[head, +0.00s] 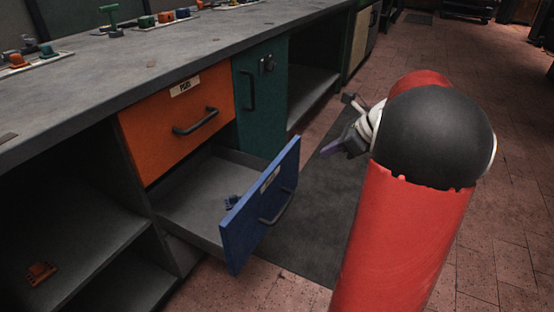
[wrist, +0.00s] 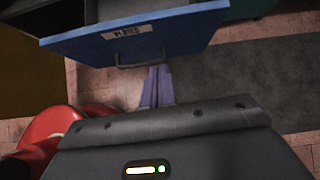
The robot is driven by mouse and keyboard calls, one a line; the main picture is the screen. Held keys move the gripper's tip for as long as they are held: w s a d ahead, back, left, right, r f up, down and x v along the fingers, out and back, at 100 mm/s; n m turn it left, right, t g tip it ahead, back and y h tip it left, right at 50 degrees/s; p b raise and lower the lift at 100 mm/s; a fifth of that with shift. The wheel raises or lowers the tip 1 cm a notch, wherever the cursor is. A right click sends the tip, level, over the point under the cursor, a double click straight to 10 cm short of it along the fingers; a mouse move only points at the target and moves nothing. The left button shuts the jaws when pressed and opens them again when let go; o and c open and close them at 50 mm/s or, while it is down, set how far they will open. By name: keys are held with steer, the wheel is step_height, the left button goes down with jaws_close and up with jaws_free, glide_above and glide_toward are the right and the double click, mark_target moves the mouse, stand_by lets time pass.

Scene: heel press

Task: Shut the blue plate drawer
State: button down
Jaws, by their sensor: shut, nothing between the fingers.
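The blue plate drawer (head: 262,205) stands pulled out from the counter, below an orange drawer. Its grey tray shows, with a small dark blue object (head: 231,201) inside near the front. In the wrist view its blue front (wrist: 150,38) has a label reading "PLATES" and a dark bar handle across it. My gripper (head: 330,151) is to the right of the drawer front, apart from it in the head view. In the wrist view the purple fingers of my gripper (wrist: 158,72) are together and point toward the handle. I cannot tell whether they touch it.
Above is a shut orange drawer (head: 180,122) labelled "FORY" or similar, beside a shut green door (head: 262,95). Open shelves lie left and right; an orange object (head: 40,272) sits on the left one. Several small items stand on the countertop (head: 130,60). A dark mat (head: 318,210) covers clear floor.

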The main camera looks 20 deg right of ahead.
steer(key=b, duration=0.2)
glide_toward(283, 164)
steer(key=shift+m, duration=0.4)
steer(key=shift+x, duration=2.9)
